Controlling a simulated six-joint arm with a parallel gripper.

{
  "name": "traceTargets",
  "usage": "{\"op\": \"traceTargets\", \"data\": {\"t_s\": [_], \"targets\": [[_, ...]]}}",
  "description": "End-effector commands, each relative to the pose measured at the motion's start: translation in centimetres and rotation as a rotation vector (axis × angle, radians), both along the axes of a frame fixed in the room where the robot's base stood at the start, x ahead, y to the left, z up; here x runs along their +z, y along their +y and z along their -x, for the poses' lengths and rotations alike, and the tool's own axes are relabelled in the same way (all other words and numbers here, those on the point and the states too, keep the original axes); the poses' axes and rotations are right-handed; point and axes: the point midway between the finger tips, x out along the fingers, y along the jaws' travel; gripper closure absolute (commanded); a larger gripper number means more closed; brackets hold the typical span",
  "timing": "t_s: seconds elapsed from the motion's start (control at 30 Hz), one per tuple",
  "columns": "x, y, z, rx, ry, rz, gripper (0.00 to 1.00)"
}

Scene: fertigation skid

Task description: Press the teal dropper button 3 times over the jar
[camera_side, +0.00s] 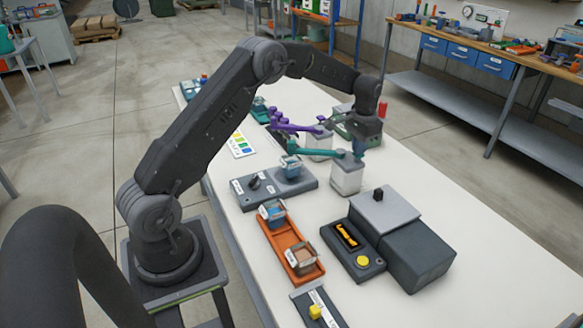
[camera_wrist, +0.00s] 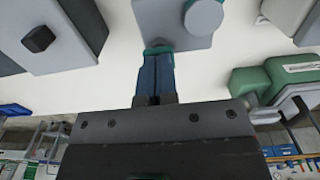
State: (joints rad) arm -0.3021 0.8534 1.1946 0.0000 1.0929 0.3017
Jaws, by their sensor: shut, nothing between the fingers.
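In the side view the teal dropper (camera_side: 318,152) is a teal arm reaching left from a pale box (camera_side: 346,178).
A dark box with a black knob (camera_side: 378,193), a display unit with a yellow button (camera_side: 362,262) and an orange tray (camera_side: 280,238) stand in front.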

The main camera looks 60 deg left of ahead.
Motion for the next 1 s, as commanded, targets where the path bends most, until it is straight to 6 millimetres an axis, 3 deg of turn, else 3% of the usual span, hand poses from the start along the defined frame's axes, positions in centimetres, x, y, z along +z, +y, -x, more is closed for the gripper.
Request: {"op": "traceTargets", "data": {"t_s": [0.53, 1.0], "targets": [[-1.0, 0.0, 0.0, 0.000, 0.002, 0.000, 1.00], [1.3, 0.0, 0.0, 0.000, 0.000, 0.000, 1.00]]}}
